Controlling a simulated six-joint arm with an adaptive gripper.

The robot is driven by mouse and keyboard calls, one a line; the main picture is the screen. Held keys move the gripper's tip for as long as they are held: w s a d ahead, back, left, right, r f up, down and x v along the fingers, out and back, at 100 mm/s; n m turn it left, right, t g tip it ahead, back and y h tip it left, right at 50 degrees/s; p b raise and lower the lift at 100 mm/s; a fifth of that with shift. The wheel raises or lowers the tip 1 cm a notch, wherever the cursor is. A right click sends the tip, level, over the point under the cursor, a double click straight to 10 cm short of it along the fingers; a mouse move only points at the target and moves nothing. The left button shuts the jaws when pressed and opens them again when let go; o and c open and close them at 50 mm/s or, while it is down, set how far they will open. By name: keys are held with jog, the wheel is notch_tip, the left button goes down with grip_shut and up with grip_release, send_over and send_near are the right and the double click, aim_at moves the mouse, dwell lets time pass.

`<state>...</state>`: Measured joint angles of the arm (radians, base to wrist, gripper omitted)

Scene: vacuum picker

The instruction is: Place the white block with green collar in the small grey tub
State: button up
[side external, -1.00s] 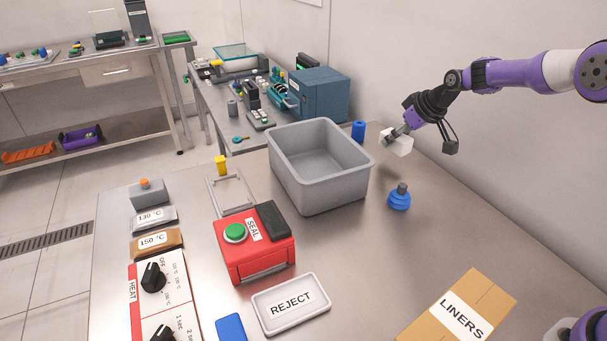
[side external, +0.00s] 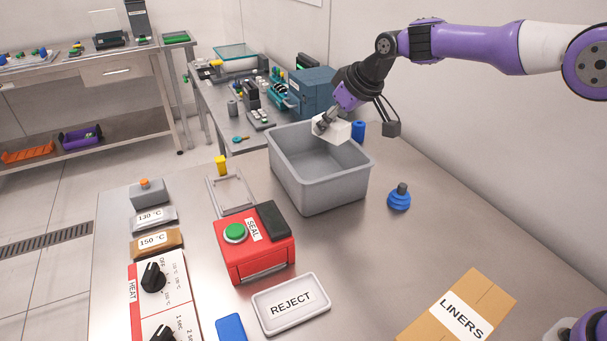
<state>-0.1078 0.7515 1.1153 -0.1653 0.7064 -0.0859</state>
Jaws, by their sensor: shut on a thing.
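The white block (side external: 334,130) is held in my gripper (side external: 322,124), which is shut on it. No green collar shows on the block in this view; any such part is hidden or too small to tell. The grey tub (side external: 320,192) stands on the metal table, open at the top and with a bare floor where I can see inside. The block and my gripper are over the back part of the tub, around the height of its far rim or above it. I cannot tell the exact gap.
A blue cylinder (side external: 358,131) stands just behind the tub, and a blue stepped piece (side external: 399,198) stands to its right. The red SEAL unit (side external: 255,252), REJECT tray (side external: 290,303) and LINERS box (side external: 460,310) are nearer. The table right of the tub is mostly clear.

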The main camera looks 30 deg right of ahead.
jog(key=shift+w+a+f+n, duration=0.15)
jog(key=shift+w+a, duration=0.15)
jog(key=shift+a, duration=0.3)
jog(key=shift+w+a+f+n, duration=0.15)
jog(key=shift+w+a, duration=0.1)
jog(key=shift+a, duration=0.3)
send_over(306, 174)
jog(key=s+d, duration=0.1)
jog(key=s, duration=0.1)
notch_tip(306, 174, down, 6)
jog(key=shift+s+r, duration=0.15)
jog(key=shift+f, duration=1.95)
jog(key=shift+f, duration=0.15)
jog(key=o, duration=1.2)
